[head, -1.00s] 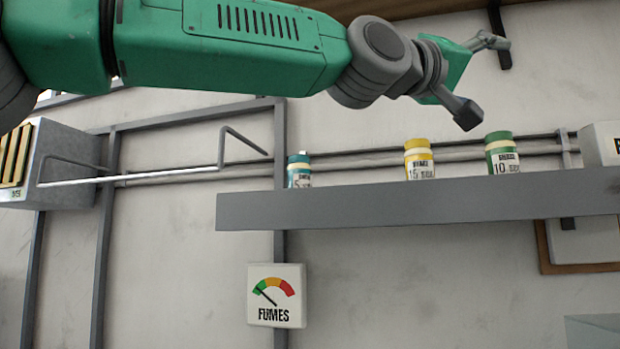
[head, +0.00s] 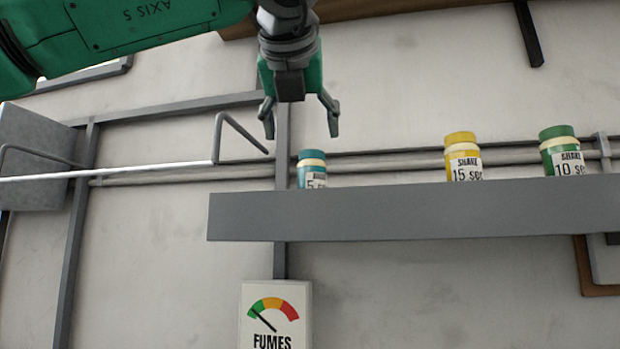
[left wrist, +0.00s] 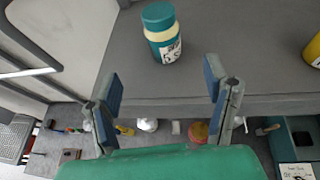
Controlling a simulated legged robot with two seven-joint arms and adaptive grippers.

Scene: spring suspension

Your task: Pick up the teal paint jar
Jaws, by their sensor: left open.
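The teal paint jar (head: 311,170) stands upright near the left end of a grey shelf (head: 420,212) in the head view. It has a cream band and a white label; the shelf front hides its base. My left gripper (head: 301,122) is open and empty, pointing down, above the jar in the picture. In the left wrist view the teal jar (left wrist: 161,34) stands on the shelf beyond the open fingertips (left wrist: 160,75), roughly centred between them and apart from them. My right gripper is not in view.
A yellow jar (head: 463,157) and a green jar (head: 561,152) stand farther right on the shelf. A bent grey rail (head: 238,137) and wall pipes (head: 390,162) are close by. A fumes gauge (head: 274,318) hangs below. The shelf between teal and yellow jars is clear.

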